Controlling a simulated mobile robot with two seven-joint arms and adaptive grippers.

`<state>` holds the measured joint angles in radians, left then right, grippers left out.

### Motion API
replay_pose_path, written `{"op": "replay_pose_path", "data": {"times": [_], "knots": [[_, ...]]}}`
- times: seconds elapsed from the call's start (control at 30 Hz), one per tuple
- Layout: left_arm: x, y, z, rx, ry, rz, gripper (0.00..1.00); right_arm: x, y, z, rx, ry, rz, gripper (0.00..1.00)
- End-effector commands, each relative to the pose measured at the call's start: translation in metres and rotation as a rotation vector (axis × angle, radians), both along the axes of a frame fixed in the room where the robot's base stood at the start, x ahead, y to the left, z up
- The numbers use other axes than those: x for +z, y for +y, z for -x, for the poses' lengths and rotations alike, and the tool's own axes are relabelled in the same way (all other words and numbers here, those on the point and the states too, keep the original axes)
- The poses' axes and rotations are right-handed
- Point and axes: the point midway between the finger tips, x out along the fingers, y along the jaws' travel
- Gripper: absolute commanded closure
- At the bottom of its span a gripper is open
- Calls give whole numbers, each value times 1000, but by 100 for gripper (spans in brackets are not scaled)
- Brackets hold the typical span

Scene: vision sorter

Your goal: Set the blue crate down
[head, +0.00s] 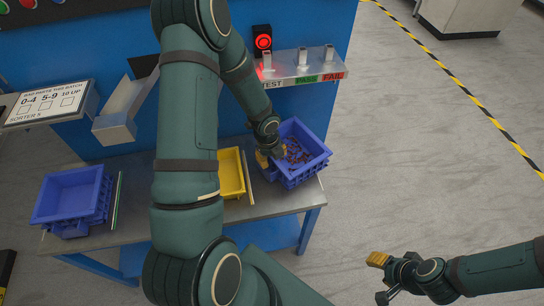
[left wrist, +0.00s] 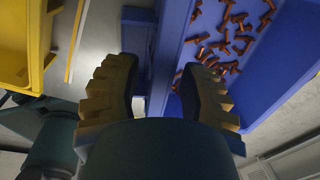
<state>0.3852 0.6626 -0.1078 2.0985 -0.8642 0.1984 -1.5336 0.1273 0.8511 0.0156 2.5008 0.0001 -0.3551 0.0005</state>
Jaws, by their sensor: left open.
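A blue crate (head: 306,174) stands upright at the right end of the table, with many small brown pieces inside. It appears to rest on the tabletop. My left gripper (head: 268,156) is at the crate's left wall. In the left wrist view my left gripper (left wrist: 163,92) is open, with one finger on each side of the rim of the blue crate (left wrist: 172,48); contact cannot be told. My right gripper (head: 382,278) hangs over the floor at lower right, away from the table, its fingers apart and empty.
A yellow bin (head: 232,174) stands left of the crate, partly behind my left arm. Another blue crate (head: 68,196) stands empty at the table's (head: 262,208) left end. A shelf (head: 302,72) with TEST, PASS and FAIL labels juts out above the crate. Open floor lies right.

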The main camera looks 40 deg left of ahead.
Motion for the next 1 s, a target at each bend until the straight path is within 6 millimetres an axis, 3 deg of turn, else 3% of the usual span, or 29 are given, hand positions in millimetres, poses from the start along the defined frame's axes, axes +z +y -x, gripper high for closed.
{"op": "replay_pose_path", "data": {"times": [0.17, 0.6, 0.8, 1.0], "knots": [[22, 1, 1, 1, -4, -1, 59, 9, 0, 1, 0, 3, 0, 53], [104, 5, 13, 3, -2, 0, 59, 40, 1, 7, 3, 17, -3, 53], [117, 5, 15, 0, 0, -1, 59, 44, 1, 7, 3, 18, -4, 53], [115, -3, 15, 31, 1, 21, 59, 44, 1, 7, 3, 18, -4, 53]]}}
